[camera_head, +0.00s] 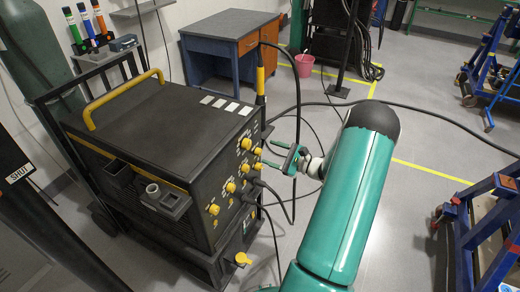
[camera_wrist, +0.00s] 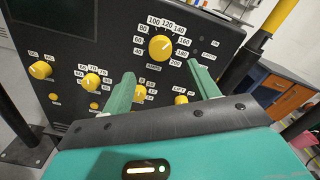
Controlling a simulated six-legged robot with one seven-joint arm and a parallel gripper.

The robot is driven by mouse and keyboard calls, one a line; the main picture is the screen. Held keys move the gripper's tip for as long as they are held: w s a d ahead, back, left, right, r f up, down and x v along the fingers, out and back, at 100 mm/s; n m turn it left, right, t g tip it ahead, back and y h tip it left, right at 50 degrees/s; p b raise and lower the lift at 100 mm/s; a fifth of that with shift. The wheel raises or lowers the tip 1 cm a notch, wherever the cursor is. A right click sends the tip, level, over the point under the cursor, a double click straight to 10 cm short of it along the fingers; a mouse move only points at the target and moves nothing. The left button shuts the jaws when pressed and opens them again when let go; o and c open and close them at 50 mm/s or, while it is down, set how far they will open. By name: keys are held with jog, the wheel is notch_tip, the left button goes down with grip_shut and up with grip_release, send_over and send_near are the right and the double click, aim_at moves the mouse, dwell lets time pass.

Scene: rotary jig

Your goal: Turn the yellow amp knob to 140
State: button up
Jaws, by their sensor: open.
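The yellow amp knob (camera_wrist: 161,47) is on the dark front panel of the welding machine, inside a printed number scale. In the head view it appears to be the upper yellow knob (camera_head: 246,143). The 140 label (camera_wrist: 179,29) is above and right of the knob. I cannot tell its exact setting. My gripper (camera_wrist: 161,69) is open and empty, its two green fingers below and on either side of the knob in the wrist view. In the head view my gripper (camera_head: 284,158) is right of the panel, apart from the amp knob.
Several other yellow knobs, such as the left one (camera_wrist: 40,69) and another (camera_wrist: 91,82), surround the lower panel. Black cables (camera_head: 292,195) hang in front of the machine (camera_head: 170,115). A blue desk (camera_head: 225,45) stands behind. Blue frames (camera_head: 480,235) are at right.

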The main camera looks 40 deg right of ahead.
jog(key=v, duration=0.5)
jog(key=shift+s, duration=0.2)
jog(key=shift+r, duration=0.1)
jog(key=w+a+r+n+g+y, duration=0.2)
jog(key=a+r+n+g, duration=0.4)
jog(key=a, duration=0.7)
jog(key=w+a+r+n+g+y, duration=0.1)
jog(key=a+r+n+g, duration=0.5)
jog(key=a, duration=0.6)
jog(key=s+a+r+n+h, duration=0.9)
jog(key=s+a+r+n, duration=0.2)
jog(key=s+a+n, duration=0.3)
jog(key=shift+s+a+r+t, duration=0.2)
jog(key=shift+a+r+t, duration=0.1)
jog(key=shift+a, duration=0.75)
